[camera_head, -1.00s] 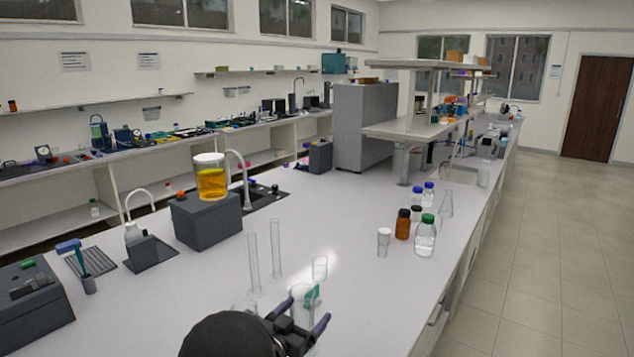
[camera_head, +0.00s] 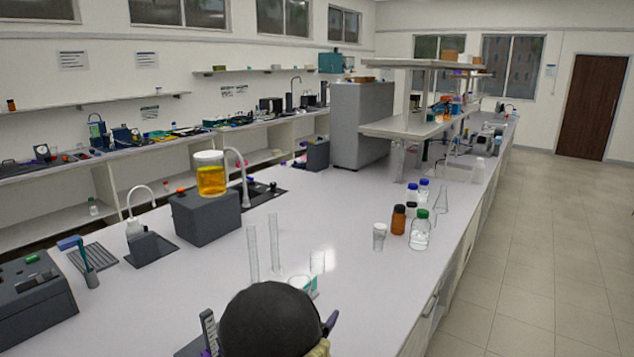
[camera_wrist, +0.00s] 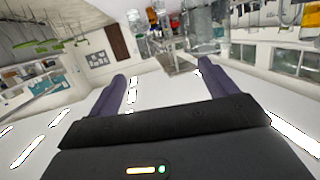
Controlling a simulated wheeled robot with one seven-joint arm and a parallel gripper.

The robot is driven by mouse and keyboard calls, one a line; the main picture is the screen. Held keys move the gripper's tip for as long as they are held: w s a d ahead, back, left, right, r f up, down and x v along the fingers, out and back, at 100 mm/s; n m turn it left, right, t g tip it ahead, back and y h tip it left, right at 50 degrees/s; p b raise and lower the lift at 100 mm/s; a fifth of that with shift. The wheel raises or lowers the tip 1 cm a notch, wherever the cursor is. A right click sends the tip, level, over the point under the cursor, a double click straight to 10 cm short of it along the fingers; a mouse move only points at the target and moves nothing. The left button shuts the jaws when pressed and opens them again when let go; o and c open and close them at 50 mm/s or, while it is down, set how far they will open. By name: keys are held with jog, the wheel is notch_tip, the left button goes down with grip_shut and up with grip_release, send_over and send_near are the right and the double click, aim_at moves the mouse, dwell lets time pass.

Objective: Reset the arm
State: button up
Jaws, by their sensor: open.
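My gripper shows in the wrist view (camera_wrist: 165,72), its two purple fingers spread apart with nothing between them. In the head view my dark rounded arm link covers most of the gripper at the bottom middle, and only a bit of a purple finger shows at its right edge.
A jar of yellow liquid (camera_head: 210,173) stands on a grey block (camera_head: 205,217). Brown and clear bottles, including a green-capped bottle (camera_head: 420,232), stand at the right. A grey device (camera_head: 35,298) is at the left edge. The bench's front right is clear.

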jog(key=s+d+n+g+y, duration=0.1)
jog(key=s+d+g, duration=0.3)
jog(key=s, duration=0.4)
jog(key=s+d+f+n+g+y, duration=0.1)
jog(key=s+d+n+g+y, duration=0.1)
jog(key=s+d, duration=0.5)
jog(key=s+d+n+g+y, duration=0.2)
jog(key=s+d+g, duration=0.3)
jog(key=s, duration=0.6)
jog(key=shift+s+d+f+g+y, duration=0.2)
jog(key=shift+g+y, duration=0.2)
jog(key=shift+y, duration=0.3)
jog(key=shift+w, duration=0.1)
jog(key=shift+d, duration=0.1)
